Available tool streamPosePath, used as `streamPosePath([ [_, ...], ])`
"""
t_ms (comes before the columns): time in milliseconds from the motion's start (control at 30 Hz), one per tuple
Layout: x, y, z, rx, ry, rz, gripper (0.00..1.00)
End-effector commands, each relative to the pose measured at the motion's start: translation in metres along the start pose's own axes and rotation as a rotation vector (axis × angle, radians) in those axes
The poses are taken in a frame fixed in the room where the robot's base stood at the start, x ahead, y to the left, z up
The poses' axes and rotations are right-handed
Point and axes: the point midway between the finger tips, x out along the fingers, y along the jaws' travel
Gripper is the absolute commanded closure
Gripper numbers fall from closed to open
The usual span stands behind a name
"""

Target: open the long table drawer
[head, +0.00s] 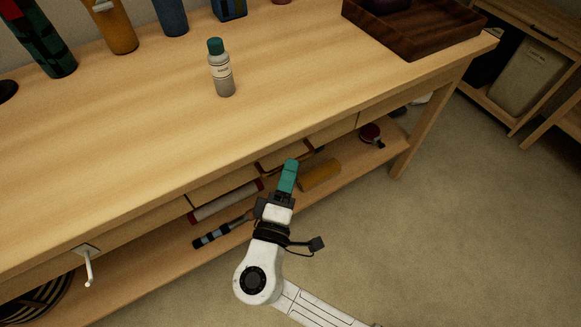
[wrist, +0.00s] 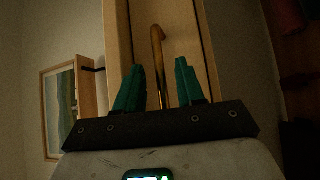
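The long wooden table (head: 120,150) runs diagonally across the head view, with drawer fronts under its top. My gripper (head: 290,168), with teal fingers, is at the table's front near the middle drawer front (head: 225,184). In the wrist view my gripper (wrist: 162,88) is open, its two fingers spread apart. A thin bent brass-coloured handle (wrist: 158,62) on a wooden front (wrist: 187,35) shows between the fingers, with a gap on each side. My gripper hides this handle in the head view.
A bottle with a green cap (head: 221,70) and a dark wooden tray (head: 420,33) stand on the tabletop. A lower shelf holds a yellow block (head: 319,176), a striped-handled tool (head: 218,234) and other items. Open floor (head: 440,230) lies in front of the table at right.

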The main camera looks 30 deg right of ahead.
Motion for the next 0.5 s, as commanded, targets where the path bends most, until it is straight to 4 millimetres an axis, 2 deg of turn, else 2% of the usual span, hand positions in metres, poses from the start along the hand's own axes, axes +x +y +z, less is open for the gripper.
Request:
streamPosePath([
  [200,0.017,0.0,0.0,0.001,0.0,0.0,0.62],
  [500,0.018,0.0,0.0,0.001,0.0,-0.001,0.62],
])
